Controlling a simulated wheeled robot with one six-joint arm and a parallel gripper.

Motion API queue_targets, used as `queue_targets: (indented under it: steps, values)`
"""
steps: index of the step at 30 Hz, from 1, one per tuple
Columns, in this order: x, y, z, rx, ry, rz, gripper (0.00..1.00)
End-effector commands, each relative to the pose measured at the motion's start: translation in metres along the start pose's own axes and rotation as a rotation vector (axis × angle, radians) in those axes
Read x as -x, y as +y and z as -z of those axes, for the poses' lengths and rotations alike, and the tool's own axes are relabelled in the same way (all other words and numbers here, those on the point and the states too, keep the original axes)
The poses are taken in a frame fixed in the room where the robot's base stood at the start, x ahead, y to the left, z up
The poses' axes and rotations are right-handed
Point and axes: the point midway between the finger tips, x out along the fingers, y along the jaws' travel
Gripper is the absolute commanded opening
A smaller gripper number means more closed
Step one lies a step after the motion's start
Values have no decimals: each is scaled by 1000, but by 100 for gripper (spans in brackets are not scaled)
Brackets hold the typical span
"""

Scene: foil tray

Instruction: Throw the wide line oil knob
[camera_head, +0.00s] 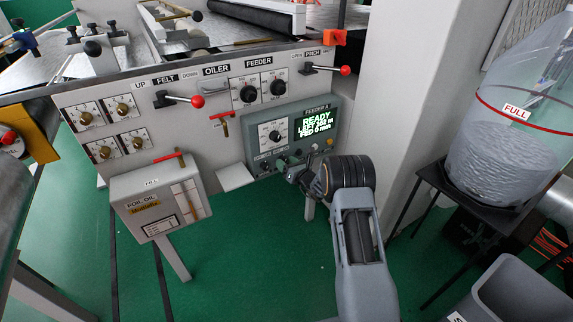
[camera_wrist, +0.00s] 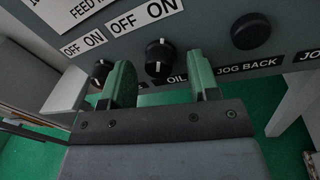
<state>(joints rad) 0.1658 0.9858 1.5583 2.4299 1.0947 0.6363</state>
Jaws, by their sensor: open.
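The feeder control box (camera_head: 310,122) shows a green lit screen reading READY. In the wrist view a black oil knob (camera_wrist: 159,55) with a pale pointer mark sits under an OFF/ON label; part of a label reading OIL shows beside it. My gripper (camera_wrist: 162,76) is open, its two green-grey fingers on either side of the knob's line, apart from it as far as I can see. In the head view my gripper (camera_head: 291,172) is at the box's lower edge, hiding part of it.
A second black knob (camera_wrist: 101,71) is close by the left finger, under another OFF/ON label. A round black jog back button (camera_wrist: 250,31) is to the right.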

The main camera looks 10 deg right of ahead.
Motion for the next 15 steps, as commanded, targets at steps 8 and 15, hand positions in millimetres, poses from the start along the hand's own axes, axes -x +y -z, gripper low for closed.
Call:
queue_targets:
  steps: [8,15]
  values:
    - [0,0,0,0,0,-1,37]
    - [0,0,0,1,0,-1,14]
